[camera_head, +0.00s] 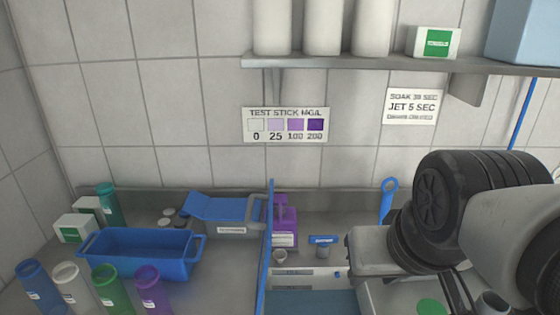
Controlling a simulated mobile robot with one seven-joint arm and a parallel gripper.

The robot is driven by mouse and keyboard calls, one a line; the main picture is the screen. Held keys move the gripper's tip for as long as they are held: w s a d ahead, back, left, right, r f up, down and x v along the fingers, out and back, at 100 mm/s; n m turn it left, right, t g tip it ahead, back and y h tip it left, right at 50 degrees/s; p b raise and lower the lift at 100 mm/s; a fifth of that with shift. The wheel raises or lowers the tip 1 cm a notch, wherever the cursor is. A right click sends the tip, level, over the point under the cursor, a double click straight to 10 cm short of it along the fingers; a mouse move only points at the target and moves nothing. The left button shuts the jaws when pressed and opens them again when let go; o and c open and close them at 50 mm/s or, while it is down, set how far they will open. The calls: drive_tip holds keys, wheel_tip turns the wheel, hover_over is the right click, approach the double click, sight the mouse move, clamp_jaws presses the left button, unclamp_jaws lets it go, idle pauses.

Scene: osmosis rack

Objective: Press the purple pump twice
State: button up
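The purple pump (284,222) stands upright near the back wall, just right of a thin blue upright divider. Its purple nozzle head is on top and a white label is on its front. The divider hides part of its left side. My arm comes in from the right, and its light grey end, my gripper (368,252), is right of the pump and apart from it in the picture. Its fingers cannot be made out, so I cannot tell if they are open.
The blue divider (267,245) stands beside the pump. A blue tub (140,258) and several capped bottles, one purple (150,290), are at left. A small cup (280,256) sits before the pump. A shelf (400,65) overhangs the back.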

clamp_jaws()
idle(1.5)
